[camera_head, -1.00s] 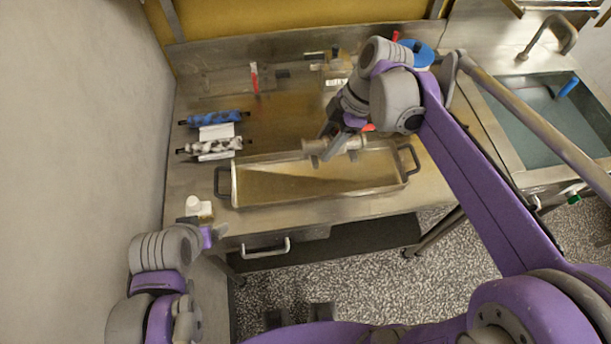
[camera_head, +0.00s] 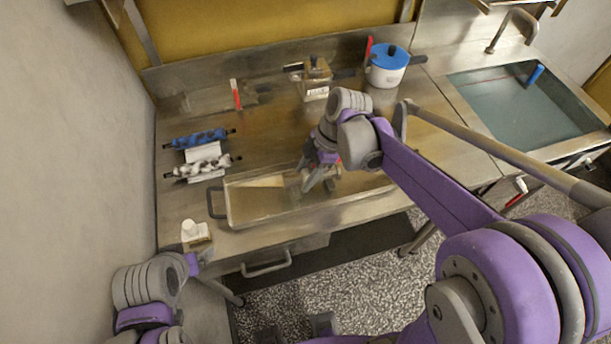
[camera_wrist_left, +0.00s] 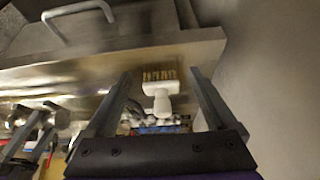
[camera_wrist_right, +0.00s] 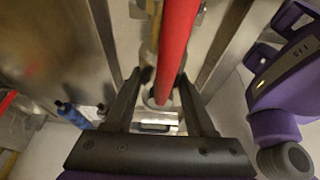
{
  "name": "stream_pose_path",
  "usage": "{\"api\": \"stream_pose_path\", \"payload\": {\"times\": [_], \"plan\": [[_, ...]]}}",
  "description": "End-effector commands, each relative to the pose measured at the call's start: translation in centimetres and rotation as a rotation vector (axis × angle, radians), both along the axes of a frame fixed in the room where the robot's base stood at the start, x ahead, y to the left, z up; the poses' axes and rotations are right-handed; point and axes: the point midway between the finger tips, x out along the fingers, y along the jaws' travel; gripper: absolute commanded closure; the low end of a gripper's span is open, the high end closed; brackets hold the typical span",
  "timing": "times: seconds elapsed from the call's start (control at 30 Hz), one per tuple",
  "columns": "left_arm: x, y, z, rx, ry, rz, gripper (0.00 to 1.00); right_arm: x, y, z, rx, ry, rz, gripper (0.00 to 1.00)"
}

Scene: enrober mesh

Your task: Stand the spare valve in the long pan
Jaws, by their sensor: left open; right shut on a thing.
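The long pan (camera_head: 262,222) is a shallow metal tray with a dark end handle at its left, on the steel bench. My right gripper (camera_head: 318,180) is over its right part, shut on the spare valve (camera_head: 293,188). The valve is grey metal and mostly hidden by the fingers in the head view. In the right wrist view its long red lever (camera_wrist_right: 176,45) runs up between the fingers. I cannot tell whether the valve touches the pan floor or how upright it is. My left gripper (camera_wrist_left: 160,73) is open and empty above the bench's front left.
A sink (camera_head: 525,105) is at the right.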

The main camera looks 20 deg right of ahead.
Motion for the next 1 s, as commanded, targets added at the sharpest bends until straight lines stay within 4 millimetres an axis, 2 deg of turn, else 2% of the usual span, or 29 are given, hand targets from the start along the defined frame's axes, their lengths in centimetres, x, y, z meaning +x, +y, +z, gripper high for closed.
{"api": "stream_pose_path", "payload": {"times": [0.1, 0.5, 0.53, 0.6, 0.67, 0.7, 1.0], "plan": [[-0.05, 0.00, -0.14, 0.000, 0.001, 0.000, 0.10, -0.01, 0.02, -0.96, 0.001, 0.000, 0.000, 1.00], [-0.18, 0.00, -0.51, 0.000, 0.003, 0.000, 0.10, -0.04, 0.01, -1.44, 0.001, 0.001, 0.000, 1.00], [-0.15, 0.00, -0.43, 0.000, 0.003, 0.000, 0.10, -0.02, 0.00, -1.39, 0.000, 0.000, 0.000, 0.40], [-0.14, 0.00, -0.39, 0.000, 0.003, 0.000, 0.10, -0.01, 0.00, -1.34, 0.000, 0.000, 0.000, 0.27], [-0.14, 0.00, -0.39, 0.000, 0.003, 0.000, 0.10, -0.01, 0.00, -1.33, 0.000, 0.000, 0.000, 0.16], [-0.14, 0.00, -0.39, 0.000, 0.003, 0.000, 0.10, -0.01, 0.00, -1.32, 0.000, 0.000, 0.000, 0.15], [-0.04, 0.00, -0.11, 0.000, 0.001, 0.000, 0.10, 0.01, 0.00, -1.00, 0.000, -0.001, 0.000, 0.15]]}}
